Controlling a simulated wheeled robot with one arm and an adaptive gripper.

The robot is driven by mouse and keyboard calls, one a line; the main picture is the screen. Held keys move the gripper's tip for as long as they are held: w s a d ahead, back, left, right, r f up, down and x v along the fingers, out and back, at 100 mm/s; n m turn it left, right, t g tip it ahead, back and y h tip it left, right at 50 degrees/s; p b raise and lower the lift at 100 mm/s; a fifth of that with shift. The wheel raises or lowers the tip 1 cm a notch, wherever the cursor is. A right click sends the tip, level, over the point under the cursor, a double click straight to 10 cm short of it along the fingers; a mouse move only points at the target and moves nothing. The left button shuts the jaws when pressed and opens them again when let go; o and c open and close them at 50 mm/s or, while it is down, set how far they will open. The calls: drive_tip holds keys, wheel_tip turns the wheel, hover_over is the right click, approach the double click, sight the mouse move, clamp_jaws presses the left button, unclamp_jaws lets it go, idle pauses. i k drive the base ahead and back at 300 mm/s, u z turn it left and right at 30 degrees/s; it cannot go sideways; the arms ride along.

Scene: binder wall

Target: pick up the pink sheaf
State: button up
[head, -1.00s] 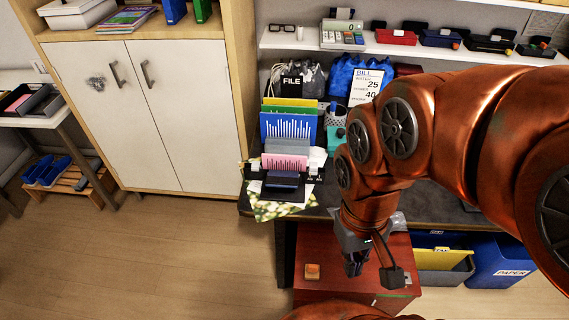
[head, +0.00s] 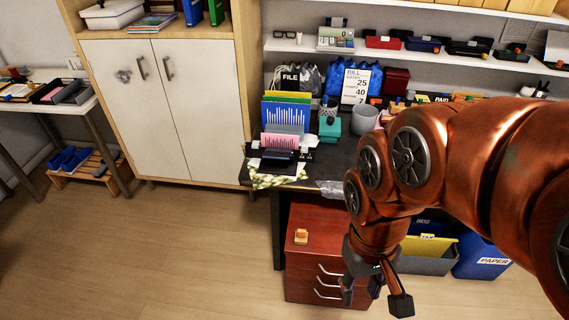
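The pink sheaf (head: 281,140) stands on the desk at the front of a row of upright papers, with dark marks on its face. A grey sheet and a blue-and-white chart sheet (head: 284,115) stand behind it. A dark hole-punch-like object (head: 279,158) sits in front of it and partly hides its lower edge. My gripper (head: 362,290) hangs low in front of the red drawer cabinet, below and right of the sheaf and well apart from it. Its fingers look spread, with nothing between them.
A patterned cloth or paper (head: 266,181) hangs over the desk's front edge. A teal box (head: 330,128) and grey cup (head: 364,119) stand right of the papers. The red drawer cabinet (head: 300,265) and blue paper bin (head: 482,262) are under the desk.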

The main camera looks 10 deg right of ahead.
sight(275, 140)
drive_tip(key=z, duration=0.15)
drive_tip(key=k, duration=0.35)
drive_tip(key=u, duration=1.35)
drive_tip(key=i, duration=1.65)
drive_tip(key=z, duration=0.8)
drive_tip(key=i, duration=0.5)
drive_tip(key=z, duration=0.4)
